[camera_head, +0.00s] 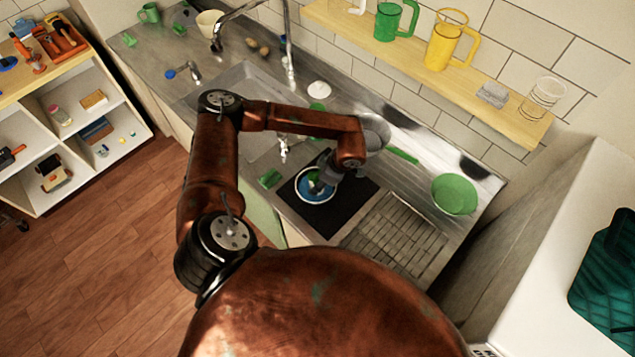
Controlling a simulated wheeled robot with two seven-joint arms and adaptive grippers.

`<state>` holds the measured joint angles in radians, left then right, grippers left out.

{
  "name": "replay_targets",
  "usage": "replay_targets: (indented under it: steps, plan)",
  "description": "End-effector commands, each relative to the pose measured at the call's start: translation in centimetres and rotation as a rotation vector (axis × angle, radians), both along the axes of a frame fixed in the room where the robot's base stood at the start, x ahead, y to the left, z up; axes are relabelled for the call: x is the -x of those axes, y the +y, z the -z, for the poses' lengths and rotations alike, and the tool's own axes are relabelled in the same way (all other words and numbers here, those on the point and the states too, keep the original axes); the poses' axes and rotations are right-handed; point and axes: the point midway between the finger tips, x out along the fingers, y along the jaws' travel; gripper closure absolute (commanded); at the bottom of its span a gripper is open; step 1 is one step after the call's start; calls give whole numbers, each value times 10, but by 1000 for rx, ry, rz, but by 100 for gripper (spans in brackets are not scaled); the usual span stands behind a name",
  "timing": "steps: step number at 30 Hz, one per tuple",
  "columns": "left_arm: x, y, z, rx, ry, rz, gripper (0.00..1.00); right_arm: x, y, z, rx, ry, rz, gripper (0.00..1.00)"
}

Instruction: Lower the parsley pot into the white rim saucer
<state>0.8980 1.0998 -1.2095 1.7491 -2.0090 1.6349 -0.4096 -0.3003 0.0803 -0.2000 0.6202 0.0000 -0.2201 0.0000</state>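A round blue saucer with a white rim (318,197) lies on a black mat (345,211) on the steel counter. My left gripper (322,181) is over the saucer, reaching in from its upper right. A small patch of green (312,179), which may be the parsley, shows beside the fingers within the saucer's outline. The pot itself is mostly hidden by the gripper and too small to make out. I cannot tell whether the fingers are closed on it or whether it touches the saucer. My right gripper is not in view.
A ribbed drainboard (395,236) lies right of the mat, with a green bowl (454,194) beyond it. A grey pan (373,132) with a green handle is behind the gripper. The sink (240,82) and faucet are to the left. A wall shelf (440,62) holds mugs.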

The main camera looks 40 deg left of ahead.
Motion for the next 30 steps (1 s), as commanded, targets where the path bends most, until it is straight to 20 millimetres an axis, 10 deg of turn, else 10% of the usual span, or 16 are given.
replay_targets:
  steps: [5, 6, 14, 30]
  plan:
    - [0, 0, 0, 0, 0, 0, 93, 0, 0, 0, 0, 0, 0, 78]
    - [0, 0, 0, 0, 0, 0, 59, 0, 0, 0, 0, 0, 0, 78]
    - [0, 0, 0, 0, 0, 0, 42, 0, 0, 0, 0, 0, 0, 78]
    - [-5, -12, -30, 1, -4, 2, 41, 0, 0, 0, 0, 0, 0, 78]
